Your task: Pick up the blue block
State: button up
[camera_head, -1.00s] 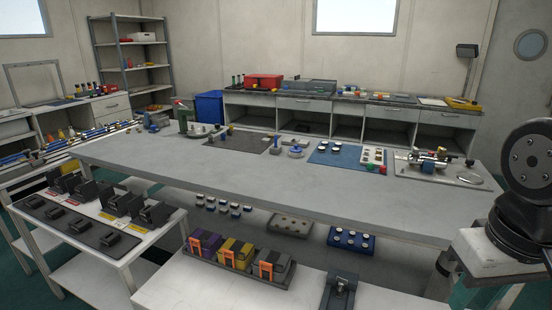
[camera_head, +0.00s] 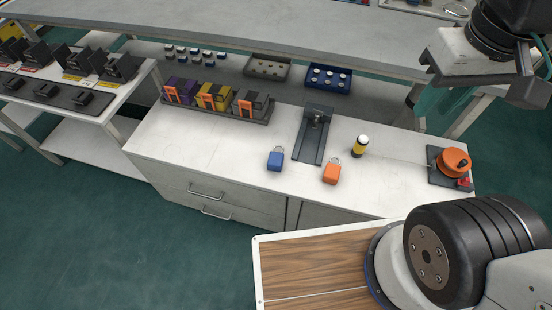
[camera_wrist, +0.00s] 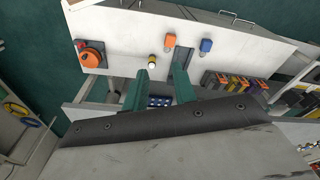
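The blue block (camera_head: 275,159) stands on the white counter near its front edge. A thin loop shows at its top, like a padlock. It also shows in the wrist view (camera_wrist: 206,45), upside down, right of the orange block. My gripper (camera_wrist: 162,76) shows two teal fingers in the wrist view, apart with nothing between them. The blue block lies well beyond the fingertips, toward the upper right.
An orange block (camera_head: 332,171) stands right of the blue one. A dark upright stand (camera_head: 313,137) is just behind them. A yellow-black cylinder (camera_head: 360,146) and an orange reel (camera_head: 454,162) are to the right. A rack of boxes (camera_head: 215,104) is behind left. The counter's front left is clear.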

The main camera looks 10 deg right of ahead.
jog(key=o, duration=0.9)
jog(key=shift+a+f, duration=0.1)
jog(key=shift+a, duration=0.05)
jog(key=shift+c, duration=0.2)
jog(key=shift+o, duration=0.5)
jog(key=w+a+f+n+g, duration=0.1)
jog(key=w+a+f+g, duration=0.2)
jog(key=w+a+f, duration=0.1)
notch_tip(320, 180, down, 3)
jog(key=shift+w+r+n+g, duration=0.1)
jog(key=shift+w+n+g, duration=0.25)
jog(key=shift+w, duration=0.4)
jog(key=m+t, duration=0.2)
jog(key=m, duration=0.3)
send_over(276, 158)
jog(key=f, duration=3.2)
jog(key=shift+s+f, duration=0.25)
jog(key=shift+w+a+f, duration=0.1)
jog(key=shift+w+f, duration=0.05)
jog(key=shift+w, duration=0.1)
jog(key=shift+f, duration=3.75)
